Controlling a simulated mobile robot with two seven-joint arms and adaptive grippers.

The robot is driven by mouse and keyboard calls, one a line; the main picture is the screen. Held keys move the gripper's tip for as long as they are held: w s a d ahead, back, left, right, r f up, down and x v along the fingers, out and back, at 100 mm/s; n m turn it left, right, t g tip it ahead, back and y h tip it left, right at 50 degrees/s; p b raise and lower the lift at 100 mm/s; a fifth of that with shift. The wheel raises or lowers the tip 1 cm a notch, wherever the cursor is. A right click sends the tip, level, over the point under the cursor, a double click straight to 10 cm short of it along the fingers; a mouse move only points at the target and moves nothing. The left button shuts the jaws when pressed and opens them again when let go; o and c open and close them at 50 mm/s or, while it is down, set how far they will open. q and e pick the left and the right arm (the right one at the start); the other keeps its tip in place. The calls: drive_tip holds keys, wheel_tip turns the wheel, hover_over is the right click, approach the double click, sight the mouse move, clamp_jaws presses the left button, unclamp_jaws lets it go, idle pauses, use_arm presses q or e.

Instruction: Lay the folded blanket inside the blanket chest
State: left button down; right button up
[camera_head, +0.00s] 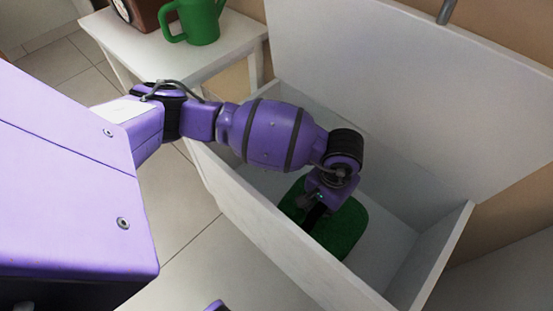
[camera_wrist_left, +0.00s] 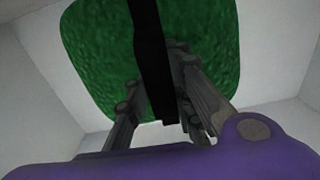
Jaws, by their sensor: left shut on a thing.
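The folded blanket (camera_head: 346,230) is dark green with rounded corners. It is inside the white blanket chest (camera_head: 262,211), whose lid (camera_head: 420,85) stands open. My left gripper (camera_head: 315,214) reaches down into the chest and is shut on the blanket. In the left wrist view the blanket (camera_wrist_left: 90,50) fills the upper middle, with the fingers of my left gripper (camera_wrist_left: 165,100) against it and a dark bar across it. I cannot tell whether the blanket touches the chest floor. My right gripper does not show.
A white side table (camera_head: 215,62) stands left of the chest with a green watering can (camera_head: 203,22) and a brown box-like object (camera_head: 148,12) on it. The chest's right end wall (camera_head: 432,255) is clear of my arm. Tiled floor lies in front.

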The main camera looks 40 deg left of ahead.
use_arm(q)
drive_tip(key=c, duration=1.6)
unclamp_jaws()
drive_tip(key=shift+w+r, duration=0.1)
drive_tip(key=shift+w, duration=0.05)
drive_tip(key=shift+o, duration=0.2)
drive_tip(key=shift+r, duration=0.1)
wheel_tip(320, 180, up, 12)
drive_tip(key=p, duration=0.4)
drive_tip(key=shift+d+p, duration=0.15)
drive_tip(key=shift+p, duration=0.15)
